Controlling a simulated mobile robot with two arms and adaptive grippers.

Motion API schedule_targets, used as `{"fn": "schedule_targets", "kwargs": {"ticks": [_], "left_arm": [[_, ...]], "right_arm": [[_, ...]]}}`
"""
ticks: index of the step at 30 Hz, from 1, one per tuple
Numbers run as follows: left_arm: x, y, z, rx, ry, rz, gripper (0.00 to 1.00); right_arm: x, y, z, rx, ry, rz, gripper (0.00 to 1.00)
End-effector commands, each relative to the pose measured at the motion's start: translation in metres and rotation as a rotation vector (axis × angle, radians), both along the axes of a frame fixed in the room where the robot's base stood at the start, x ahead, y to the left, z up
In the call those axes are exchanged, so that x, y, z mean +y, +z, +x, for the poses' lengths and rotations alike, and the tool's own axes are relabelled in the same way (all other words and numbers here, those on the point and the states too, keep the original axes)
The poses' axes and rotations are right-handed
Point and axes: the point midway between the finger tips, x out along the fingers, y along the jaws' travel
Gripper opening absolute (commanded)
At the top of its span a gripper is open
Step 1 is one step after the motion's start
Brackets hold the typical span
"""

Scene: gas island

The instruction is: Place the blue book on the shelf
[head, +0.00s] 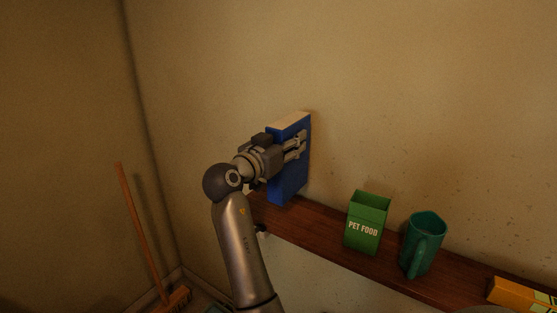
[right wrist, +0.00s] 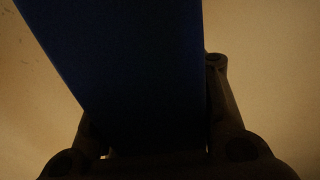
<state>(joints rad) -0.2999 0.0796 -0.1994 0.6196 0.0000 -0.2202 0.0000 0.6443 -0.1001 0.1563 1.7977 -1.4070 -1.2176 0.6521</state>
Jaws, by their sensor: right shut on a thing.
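The blue book (head: 288,180) is upright at the left end of the brown wooden shelf (head: 320,222), close to the wall. Its lower edge is at the shelf's surface; I cannot tell whether it bears on it. My right gripper (head: 296,146) is shut on the book, with its fingers on the book's upper part. In the right wrist view the book (right wrist: 130,70) fills the space between the two dark fingers (right wrist: 155,130). My left gripper is not in view.
A green pet food box (head: 364,222) and a teal mug (head: 423,243) stand on the shelf to the right of the book. A yellow box (head: 522,296) lies further right. A broom (head: 142,235) leans in the left corner. Shelf room is free between the book and green box.

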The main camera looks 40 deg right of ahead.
Motion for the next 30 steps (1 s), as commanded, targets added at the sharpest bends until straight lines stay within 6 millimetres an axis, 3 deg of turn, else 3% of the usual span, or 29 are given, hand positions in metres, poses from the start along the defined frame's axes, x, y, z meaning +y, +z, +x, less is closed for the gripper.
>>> {"fn": "schedule_targets", "kwargs": {"ticks": [6, 12, 19, 24, 30], "left_arm": [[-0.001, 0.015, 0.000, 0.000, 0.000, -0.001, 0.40], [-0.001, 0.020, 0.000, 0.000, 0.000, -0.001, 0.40], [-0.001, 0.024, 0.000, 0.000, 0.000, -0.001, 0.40], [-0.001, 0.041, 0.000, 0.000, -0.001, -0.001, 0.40], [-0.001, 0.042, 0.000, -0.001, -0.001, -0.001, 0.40]], "right_arm": [[-0.006, -0.030, 0.033, 0.003, -0.001, -0.004, 0.00], [-0.009, -0.050, 0.049, -0.002, 0.000, -0.004, 0.00], [-0.011, -0.062, 0.058, 0.000, 0.000, -0.005, 0.00], [-0.010, -0.082, 0.057, 0.001, 0.000, -0.003, 0.00], [-0.010, -0.091, 0.057, -0.004, 0.000, -0.004, 0.00]]}}
